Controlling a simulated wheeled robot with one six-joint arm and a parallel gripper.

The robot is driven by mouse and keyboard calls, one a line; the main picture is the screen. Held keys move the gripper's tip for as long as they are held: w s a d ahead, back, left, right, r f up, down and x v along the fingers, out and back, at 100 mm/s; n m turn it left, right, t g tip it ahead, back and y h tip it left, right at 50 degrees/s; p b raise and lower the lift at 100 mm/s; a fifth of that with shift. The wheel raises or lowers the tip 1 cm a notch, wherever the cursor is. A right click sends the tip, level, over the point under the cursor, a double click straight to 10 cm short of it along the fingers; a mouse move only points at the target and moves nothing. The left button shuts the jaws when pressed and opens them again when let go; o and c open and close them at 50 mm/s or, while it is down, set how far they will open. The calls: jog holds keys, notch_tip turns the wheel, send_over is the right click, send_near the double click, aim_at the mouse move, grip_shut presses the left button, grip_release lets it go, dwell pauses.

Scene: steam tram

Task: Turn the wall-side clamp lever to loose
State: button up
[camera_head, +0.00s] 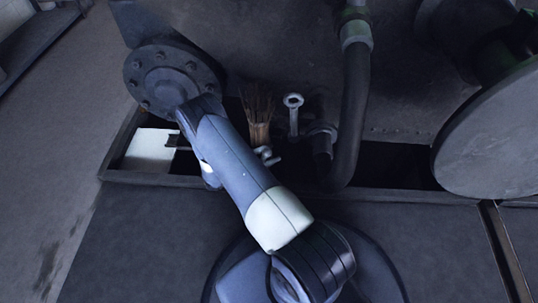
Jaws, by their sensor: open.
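I cannot make out the wall-side clamp lever for certain. A small pale metal fitting (267,156) shows just right of my arm, below the brush, but I cannot tell whether it is a lever. My arm reaches up and left across the middle of the picture. My gripper (176,142) is mostly hidden by my own wrist; its dark, open jaws seem to show at the left of the wrist, beside a white block. I cannot tell whether they touch the block. Nothing is seen held in them.
The white block (149,149) lies in a dark trough (400,190) along the wall. A brush (258,112), a ring-headed spanner (292,112) and a thick hose (354,105) stand behind my arm. A bolted flange (158,75) is upper left, a large disc (492,135) right.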

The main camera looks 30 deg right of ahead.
jog(key=shift+c, duration=0.4)
grip_shut()
